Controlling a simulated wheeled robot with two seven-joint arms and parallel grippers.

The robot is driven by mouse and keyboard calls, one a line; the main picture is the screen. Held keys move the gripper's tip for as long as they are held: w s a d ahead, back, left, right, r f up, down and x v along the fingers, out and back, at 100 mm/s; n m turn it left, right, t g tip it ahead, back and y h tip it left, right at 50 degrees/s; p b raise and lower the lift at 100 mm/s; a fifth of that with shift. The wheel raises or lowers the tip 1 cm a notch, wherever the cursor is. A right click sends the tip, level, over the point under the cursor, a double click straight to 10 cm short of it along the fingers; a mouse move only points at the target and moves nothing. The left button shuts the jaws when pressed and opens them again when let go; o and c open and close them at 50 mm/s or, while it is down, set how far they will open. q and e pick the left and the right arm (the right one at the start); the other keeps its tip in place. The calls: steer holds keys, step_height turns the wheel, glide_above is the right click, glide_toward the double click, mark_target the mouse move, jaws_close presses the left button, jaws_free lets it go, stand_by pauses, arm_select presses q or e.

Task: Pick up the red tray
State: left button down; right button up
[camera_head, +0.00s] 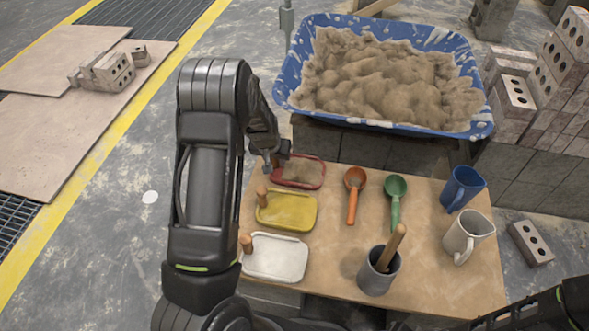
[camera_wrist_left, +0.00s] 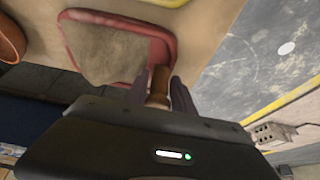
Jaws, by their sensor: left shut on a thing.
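The red tray (camera_head: 298,186) lies at the back left of the work table, with a brownish surface inside its red rim. In the left wrist view, the tray (camera_wrist_left: 160,48) has a wooden handle (camera_wrist_left: 158,86) sitting between the two fingers. My left gripper (camera_head: 281,155) is shut on this handle at the tray's left end. I cannot tell whether the tray is clear of the table. My right gripper is out of view; only part of my right arm shows at the bottom right.
Yellow tray (camera_head: 287,222) and white tray (camera_head: 274,275) lie in front. Orange scoop (camera_head: 352,206), green scoop (camera_head: 396,188), blue mug (camera_head: 463,188), white mug (camera_head: 466,236) and grey pot (camera_head: 378,278) stand rightward. The blue mortar tub (camera_head: 470,70) stands behind.

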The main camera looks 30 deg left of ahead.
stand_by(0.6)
arm_select(q)
steer(key=shift+w+r, duration=0.1)
steer(key=shift+r, duration=0.45)
step_height(320, 180, up, 9)
steer(key=p, duration=0.3)
steer(key=shift+w+d+r, duration=0.1)
steer(key=shift+d+r, duration=0.1)
steer(key=shift+d, duration=0.1)
steer(key=s+d+r+m+h, duration=0.1)
steer(key=d+r+m, duration=0.2)
steer(key=d+r, duration=1.5)
steer(key=d, duration=0.4)
steer(key=shift+s+d+r+m, duration=0.2)
steer(key=shift+s+d+m, duration=0.05)
steer(key=shift+s+m, duration=0.15)
